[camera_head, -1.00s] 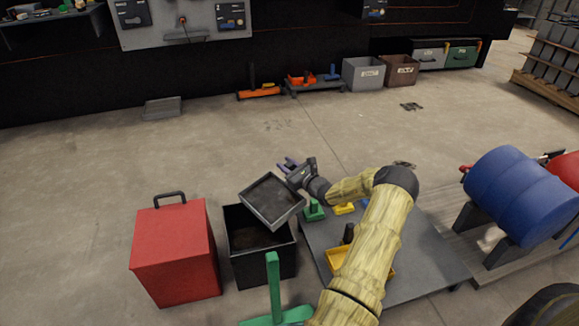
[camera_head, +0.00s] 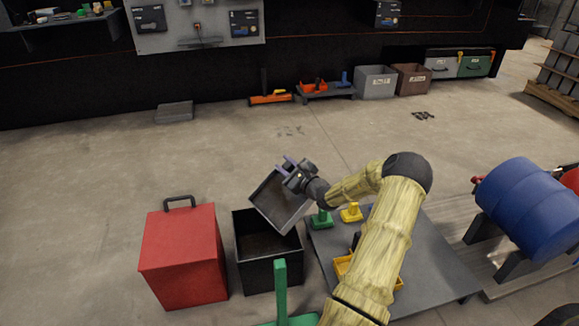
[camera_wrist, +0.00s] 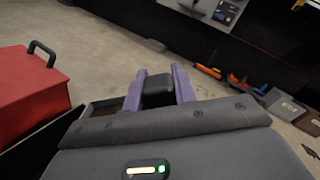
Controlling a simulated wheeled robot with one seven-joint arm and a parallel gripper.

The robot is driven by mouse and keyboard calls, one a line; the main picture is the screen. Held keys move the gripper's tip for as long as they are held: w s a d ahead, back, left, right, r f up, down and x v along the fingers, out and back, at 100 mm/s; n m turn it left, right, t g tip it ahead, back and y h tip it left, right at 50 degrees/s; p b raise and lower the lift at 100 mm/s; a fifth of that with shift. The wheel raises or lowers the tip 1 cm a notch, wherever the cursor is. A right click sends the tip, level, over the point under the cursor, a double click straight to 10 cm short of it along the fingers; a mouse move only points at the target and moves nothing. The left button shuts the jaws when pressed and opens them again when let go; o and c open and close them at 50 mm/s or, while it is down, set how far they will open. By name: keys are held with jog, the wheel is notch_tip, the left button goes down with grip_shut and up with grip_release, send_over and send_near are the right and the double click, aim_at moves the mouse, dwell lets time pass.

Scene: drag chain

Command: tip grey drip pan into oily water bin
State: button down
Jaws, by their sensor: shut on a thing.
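The grey drip pan (camera_head: 278,204) is held in the air over the open black bin (camera_head: 268,262) in the head view. The pan is tilted steeply, its lower edge toward the bin's right side. My gripper (camera_head: 290,170) is shut on the pan's upper edge. In the wrist view my gripper's purple fingers (camera_wrist: 160,86) show with a black piece between them, and part of the pan (camera_wrist: 105,106) shows at left behind them. The dark inside of the bin is partly hidden by the pan. I cannot see any liquid falling.
A red box (camera_head: 183,255) with a black handle stands left of the bin. A low grey platform (camera_head: 430,270) with yellow and green items is at right. A green upright post (camera_head: 281,290) stands in front. A blue drum (camera_head: 528,200) is farther right.

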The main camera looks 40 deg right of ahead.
jog(key=a+r+n+p, duration=0.1)
jog(key=a+r+n, duration=0.2)
jog(key=a, duration=0.4)
jog(key=shift+a+r+n+p, duration=0.25)
jog(key=shift+n+p, duration=0.1)
jog(key=shift+n, duration=0.55)
jog(key=s+a+r+n+y+p, duration=0.1)
jog(key=a+p, duration=0.5)
jog(key=a, duration=0.8)
jog(key=s+a+r+n+y+p, duration=0.2)
jog(key=a+p, duration=0.5)
jog(key=a, duration=0.8)
notch_tip(320, 180, up, 3)
jog(key=shift+s+a+f+n+g+y, duration=0.15)
jog(key=shift+s+a+n+g+y, duration=0.2)
jog(key=shift+s+y, duration=0.55)
jog(key=shift+w, duration=0.35)
